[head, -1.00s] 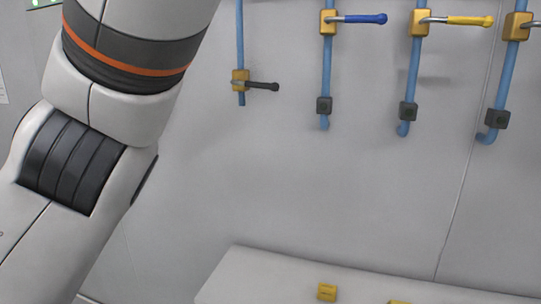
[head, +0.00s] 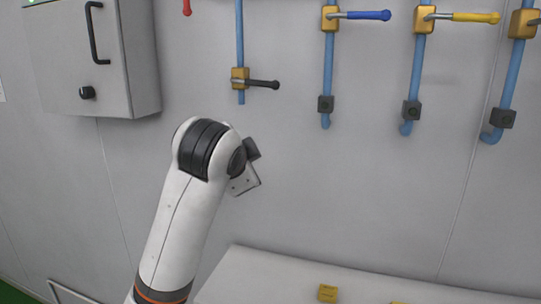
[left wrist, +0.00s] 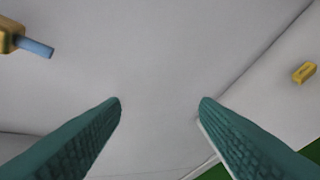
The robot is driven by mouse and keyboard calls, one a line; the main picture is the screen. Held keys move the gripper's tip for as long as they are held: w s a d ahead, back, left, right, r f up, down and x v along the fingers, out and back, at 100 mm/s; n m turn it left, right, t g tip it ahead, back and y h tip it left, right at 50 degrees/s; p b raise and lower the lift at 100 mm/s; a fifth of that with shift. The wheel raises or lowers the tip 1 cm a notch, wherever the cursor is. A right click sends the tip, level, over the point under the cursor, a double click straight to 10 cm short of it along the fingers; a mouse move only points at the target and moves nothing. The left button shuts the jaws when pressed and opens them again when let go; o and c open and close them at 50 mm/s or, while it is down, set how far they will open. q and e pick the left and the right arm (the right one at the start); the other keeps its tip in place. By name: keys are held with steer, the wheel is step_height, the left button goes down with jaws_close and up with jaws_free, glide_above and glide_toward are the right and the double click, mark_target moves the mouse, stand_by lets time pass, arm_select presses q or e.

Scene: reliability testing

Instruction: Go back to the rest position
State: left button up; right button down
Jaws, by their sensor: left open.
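My left gripper (left wrist: 160,104) shows in the left wrist view as two green ribbed fingers spread wide apart, with nothing between them. In the head view my left arm rises from the bottom, left of centre, and bends at a dark joint in front of the wall; its fingers cannot be made out there. The arm stands below the valve with the black handle (head: 262,84) and left of the white table. My right gripper is in neither view.
Blue pipes carry valves with a blue handle (head: 368,15) and a yellow handle (head: 475,17). A grey cabinet (head: 75,55) hangs at upper left. A white table (head: 250,275) at the bottom bears a yellow block (head: 328,293). Bare wall lies between pipes and table.

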arm_select(q)
steer(key=s+a+f+n+g, duration=0.2)
steer(key=s+a+f, duration=0.1)
steer(key=f, duration=0.7)
steer(key=s+a+f+n+g, duration=0.15)
steer(key=s+f, duration=0.25)
steer(key=f, duration=0.6)
steer(key=s+a+f+n+g, duration=0.1)
steer(key=s+a+f+n, duration=0.15)
steer(key=f, duration=0.75)
steer(key=s+a+f+n+g, duration=0.1)
steer(key=s+a+f+n, duration=0.15)
steer(key=s+f, duration=0.4)
steer(key=s+a+f+n+g+y, duration=0.1)
steer(key=s+a+f+g, duration=0.15)
steer(key=s, duration=0.75)
steer(key=s+a+f+n+g, duration=0.1)
steer(key=s+a+f+n, duration=0.15)
steer(key=s+f, duration=0.45)
steer(key=s+f+m+g, duration=0.1)
steer(key=s+f, duration=0.2)
steer(key=f, duration=2.1)
steer(key=s+a+f, duration=0.1)
steer(key=s+f, duration=0.7)
steer(key=s+a+f+g, duration=0.1)
steer(key=s+a+f, duration=0.1)
steer(key=s+f, duration=0.6)
steer(key=shift+s+a+f+y, duration=0.3)
steer(key=shift+f, duration=0.05)
